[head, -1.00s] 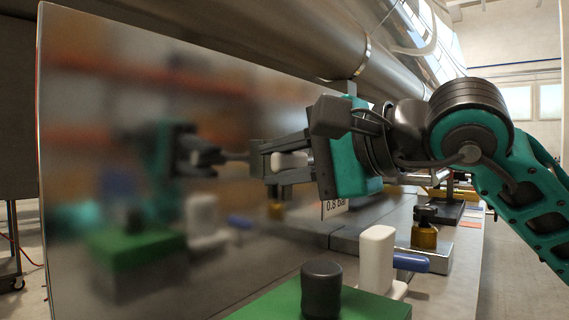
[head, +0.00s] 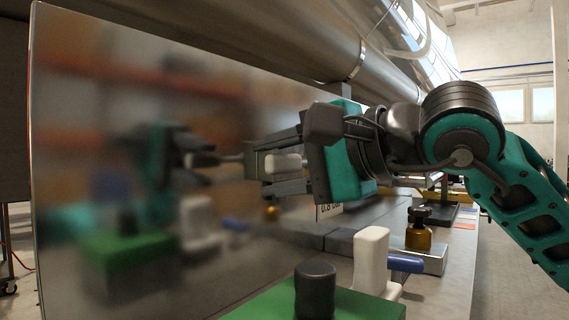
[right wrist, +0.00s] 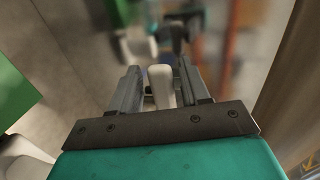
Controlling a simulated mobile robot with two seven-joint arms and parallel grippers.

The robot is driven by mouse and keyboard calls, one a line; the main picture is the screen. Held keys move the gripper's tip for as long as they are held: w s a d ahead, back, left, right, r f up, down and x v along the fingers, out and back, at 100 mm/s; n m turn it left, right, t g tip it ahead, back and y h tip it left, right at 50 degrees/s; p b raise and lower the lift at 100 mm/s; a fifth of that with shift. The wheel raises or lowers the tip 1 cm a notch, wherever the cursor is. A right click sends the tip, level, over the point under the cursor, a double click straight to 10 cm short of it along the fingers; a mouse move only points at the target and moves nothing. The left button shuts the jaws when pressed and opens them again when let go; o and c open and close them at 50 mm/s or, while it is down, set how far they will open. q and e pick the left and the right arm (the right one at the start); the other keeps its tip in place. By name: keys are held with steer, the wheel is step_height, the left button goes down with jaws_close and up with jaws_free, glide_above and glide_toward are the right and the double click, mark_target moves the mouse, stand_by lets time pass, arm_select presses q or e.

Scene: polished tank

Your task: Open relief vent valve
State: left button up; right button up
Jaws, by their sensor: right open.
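A white rounded handle (head: 283,163), likely the relief vent valve's, shows between the fingers of my right gripper (head: 256,168) close to the polished tank panel (head: 130,100). In the right wrist view the white handle (right wrist: 160,84) stands between the two grey fingers of the right gripper (right wrist: 157,70). The gripper is open, with a finger on either side of the handle and gaps visible. The handle's mounting is hidden in the head view. My left gripper is not in view.
Below are a white upright block (head: 371,255) with a blue lever (head: 405,263), a black knob (head: 315,288) on a green base (head: 262,306), and a brass-coloured fitting (head: 418,236). A steel pipe (head: 310,50) runs above. The panel mirrors the arm and fittings.

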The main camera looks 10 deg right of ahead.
steer(key=v, duration=1.3)
steer(key=shift+p, duration=0.4)
